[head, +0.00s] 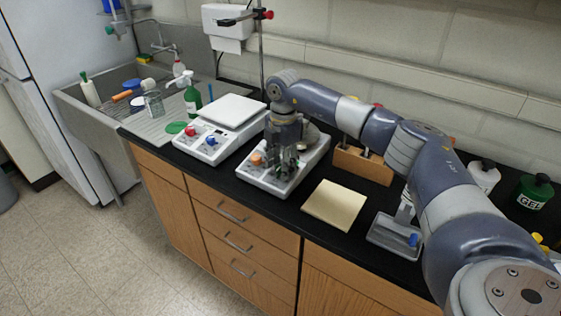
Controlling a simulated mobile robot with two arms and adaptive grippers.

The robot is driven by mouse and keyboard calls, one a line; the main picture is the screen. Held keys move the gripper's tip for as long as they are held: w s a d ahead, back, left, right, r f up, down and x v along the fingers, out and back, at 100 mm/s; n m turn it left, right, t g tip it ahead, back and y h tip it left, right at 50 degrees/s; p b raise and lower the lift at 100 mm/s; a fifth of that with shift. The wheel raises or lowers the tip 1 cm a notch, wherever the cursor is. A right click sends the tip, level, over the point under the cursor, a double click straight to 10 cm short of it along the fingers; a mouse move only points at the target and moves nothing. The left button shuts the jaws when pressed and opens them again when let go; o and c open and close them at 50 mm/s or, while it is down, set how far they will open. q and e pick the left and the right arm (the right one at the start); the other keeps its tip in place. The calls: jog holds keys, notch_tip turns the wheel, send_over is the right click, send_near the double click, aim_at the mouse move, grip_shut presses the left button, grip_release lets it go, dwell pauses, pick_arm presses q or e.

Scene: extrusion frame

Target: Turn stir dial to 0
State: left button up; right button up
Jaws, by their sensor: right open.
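A white hotplate-like device (247,181) stands on the black counter, with an orange dial (257,158) at the left of its front panel. My right gripper (286,168) is open and points down over the right part of that panel. It hides whatever control sits there, and I cannot tell whether its fingers touch anything. To the left stands a second white device (228,111) with a flat top, a red dial (190,131) and a blue dial (210,141). The dial markings are too small to read. My left gripper is not in view.
A beige pad (334,204) lies right of the device, with a wooden block (361,165) behind it and a grey tray (394,236) farther right. A green bottle (192,99) stands near the sink (72,107). My right arm spans the counter's right side.

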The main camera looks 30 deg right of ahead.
grip_shut()
